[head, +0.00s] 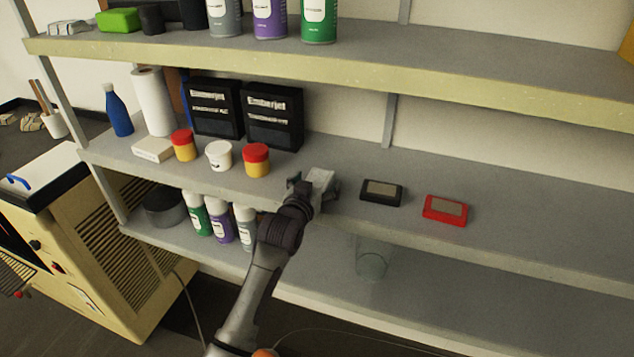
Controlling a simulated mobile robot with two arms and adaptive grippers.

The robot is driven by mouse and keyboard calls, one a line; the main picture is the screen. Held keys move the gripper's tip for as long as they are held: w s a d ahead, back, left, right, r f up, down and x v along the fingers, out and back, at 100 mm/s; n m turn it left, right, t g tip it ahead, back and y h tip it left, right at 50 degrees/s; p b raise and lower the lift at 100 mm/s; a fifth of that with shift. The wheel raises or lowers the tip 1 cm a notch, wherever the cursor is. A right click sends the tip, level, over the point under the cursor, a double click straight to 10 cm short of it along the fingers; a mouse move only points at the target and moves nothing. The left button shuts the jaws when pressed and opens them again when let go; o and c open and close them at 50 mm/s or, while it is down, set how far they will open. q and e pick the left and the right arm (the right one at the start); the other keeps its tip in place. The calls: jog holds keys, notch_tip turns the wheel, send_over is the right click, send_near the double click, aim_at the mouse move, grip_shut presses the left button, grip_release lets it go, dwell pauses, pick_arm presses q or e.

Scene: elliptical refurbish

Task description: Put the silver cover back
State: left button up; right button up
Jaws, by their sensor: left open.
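A small pale grey-silver piece (321,177), which looks like the silver cover, is on the middle shelf by the front part of the board. My left gripper (314,187) is open, with its fingers on either side of this piece. My gripper and wrist hide its near part, and I cannot tell whether the fingers touch it. My right gripper is not in view.
A black flat case (381,192) and a red flat case (445,210) lie right of my gripper on the middle shelf (540,230). Yellow jars with red lids (256,160) and a white tub (219,155) stand left. A clear glass (372,260) stands on the lower shelf.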

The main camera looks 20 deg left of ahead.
pick_arm(q)
jog(key=shift+r, duration=0.15)
jog(key=shift+s, duration=0.35)
jog(key=s+r+b, duration=0.1)
jog(key=s+b, duration=0.1)
jog(key=s, duration=0.9)
jog(key=shift+a+r+b, duration=0.2)
jog(key=shift+r+b, duration=0.15)
jog(key=shift+b, duration=0.05)
jog(key=shift+s, duration=0.1)
